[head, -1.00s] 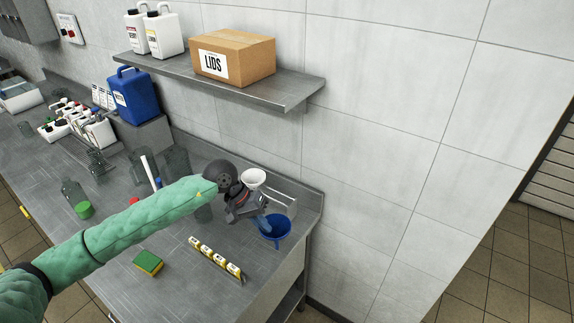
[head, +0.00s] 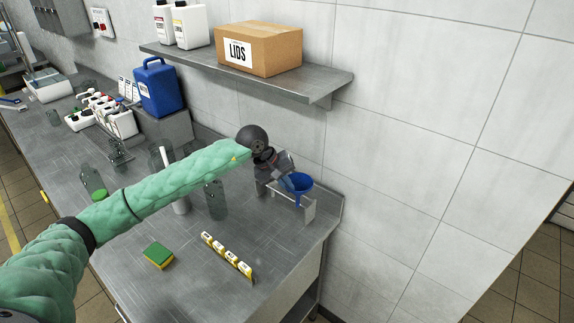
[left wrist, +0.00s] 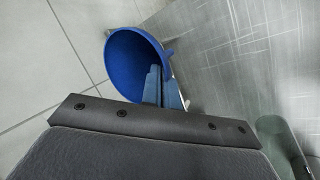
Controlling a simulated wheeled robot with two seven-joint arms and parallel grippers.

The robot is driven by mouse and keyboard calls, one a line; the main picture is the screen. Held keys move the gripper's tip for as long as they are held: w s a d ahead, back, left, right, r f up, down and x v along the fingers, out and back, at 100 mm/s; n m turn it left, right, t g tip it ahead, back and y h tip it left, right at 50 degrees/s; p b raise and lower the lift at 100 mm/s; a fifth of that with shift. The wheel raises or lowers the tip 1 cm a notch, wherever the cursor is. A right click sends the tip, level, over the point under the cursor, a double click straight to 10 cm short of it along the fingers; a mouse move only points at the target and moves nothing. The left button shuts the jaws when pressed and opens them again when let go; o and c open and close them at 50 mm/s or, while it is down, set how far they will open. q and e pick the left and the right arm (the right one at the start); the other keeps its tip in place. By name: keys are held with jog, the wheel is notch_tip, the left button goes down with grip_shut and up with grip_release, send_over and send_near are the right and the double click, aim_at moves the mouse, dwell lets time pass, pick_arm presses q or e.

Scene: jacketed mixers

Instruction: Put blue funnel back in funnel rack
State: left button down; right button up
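The blue funnel (head: 301,181) is upright, wide mouth up, at the right back of the counter. My left gripper (head: 287,183) is shut on its left side. In the left wrist view the blue funnel (left wrist: 128,58) opens toward the camera, and the fingers of my left gripper (left wrist: 160,88) are at its rim. The funnel rack (head: 309,209), a small pale metal stand, is right under the funnel. I cannot tell whether the funnel rests in it. My gripper and wrist hide the rack's left part; the white funnel is not visible. My right gripper is out of view.
A shelf (head: 325,88) with a LIDS box (head: 270,50) juts from the wall above. A sponge (head: 158,255) and a row of yellow-black labelled pieces (head: 228,258) lie in front. The counter's right end is close.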

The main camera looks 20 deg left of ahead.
pick_arm(q)
jog(key=w+a+r+n, duration=0.2)
jog(key=w+r, duration=0.1)
jog(key=w, duration=0.1)
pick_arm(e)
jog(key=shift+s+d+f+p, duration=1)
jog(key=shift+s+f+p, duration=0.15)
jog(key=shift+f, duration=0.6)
pick_arm(q)
notch_tip(320, 180, down, 10)
jog(key=b, duration=0.3)
jog(key=shift+w+d+t+y, duration=0.2)
jog(key=shift+t+y, duration=0.1)
jog(key=shift+t, duration=0.1)
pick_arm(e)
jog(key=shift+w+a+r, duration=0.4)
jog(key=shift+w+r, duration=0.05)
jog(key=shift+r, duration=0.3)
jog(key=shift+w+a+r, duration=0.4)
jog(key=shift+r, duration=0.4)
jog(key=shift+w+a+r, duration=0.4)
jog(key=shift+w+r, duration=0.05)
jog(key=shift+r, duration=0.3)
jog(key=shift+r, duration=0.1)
pick_arm(q)
jog(key=shift+r+b, duration=0.1)
jog(key=shift+b, duration=1.25)
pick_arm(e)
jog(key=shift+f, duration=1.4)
